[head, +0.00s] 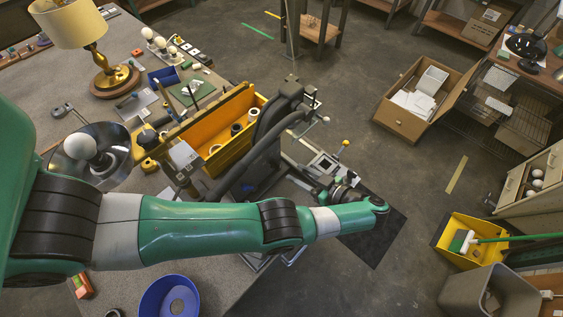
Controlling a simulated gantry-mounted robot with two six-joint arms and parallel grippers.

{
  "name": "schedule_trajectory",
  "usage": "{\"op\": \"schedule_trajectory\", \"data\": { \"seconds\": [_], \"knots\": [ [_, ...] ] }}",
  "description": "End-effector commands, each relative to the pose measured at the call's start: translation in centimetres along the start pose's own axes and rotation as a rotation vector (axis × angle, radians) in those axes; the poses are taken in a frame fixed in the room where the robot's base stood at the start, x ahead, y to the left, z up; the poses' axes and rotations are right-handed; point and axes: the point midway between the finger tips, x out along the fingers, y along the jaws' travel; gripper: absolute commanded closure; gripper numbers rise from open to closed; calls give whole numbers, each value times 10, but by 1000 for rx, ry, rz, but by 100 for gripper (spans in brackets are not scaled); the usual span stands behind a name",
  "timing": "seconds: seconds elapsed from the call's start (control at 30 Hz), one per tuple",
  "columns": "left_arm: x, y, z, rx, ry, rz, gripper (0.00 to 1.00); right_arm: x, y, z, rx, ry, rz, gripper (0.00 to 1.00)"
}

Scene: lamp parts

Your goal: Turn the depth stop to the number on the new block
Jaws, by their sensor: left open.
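A dark machine (284,105) with a light metal bed (312,150) stands at the table's right edge. A lever with a yellow knob (345,143) sticks out on its right. I cannot make out the depth stop, its scale or any number. No block with a readable number shows. My left arm crosses the view from the left and folds back at its wrist. My left gripper (326,194) is open, small and partly hidden, just in front of the machine bed. I cannot tell whether it touches anything. My right gripper is not in view.
A yellow bin (225,130) holding rolls stands left of the machine. A brass lamp (103,70), bulbs (160,42) and a blue bowl (168,298) are on the table. The middle floor is clear.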

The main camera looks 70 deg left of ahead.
Motion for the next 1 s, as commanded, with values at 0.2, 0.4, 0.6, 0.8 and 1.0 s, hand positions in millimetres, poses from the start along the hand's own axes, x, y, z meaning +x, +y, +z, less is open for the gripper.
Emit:
{"op": "schedule_trajectory", "data": {
  "seconds": [0.2, 0.4, 0.6, 0.8, 1.0],
  "knots": [
    [44, 0, 5, -5, -1, -1, 52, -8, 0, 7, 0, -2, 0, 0],
    [72, 0, 6, -4, -1, 0, 52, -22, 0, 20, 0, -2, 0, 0],
    [80, 0, 2, -2, 0, 0, 52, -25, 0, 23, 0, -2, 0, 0],
    [80, 0, 0, -1, 0, 1, 52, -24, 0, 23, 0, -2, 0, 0],
    [80, 0, 0, -1, 0, 1, 83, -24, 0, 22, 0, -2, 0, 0]
  ]
}}
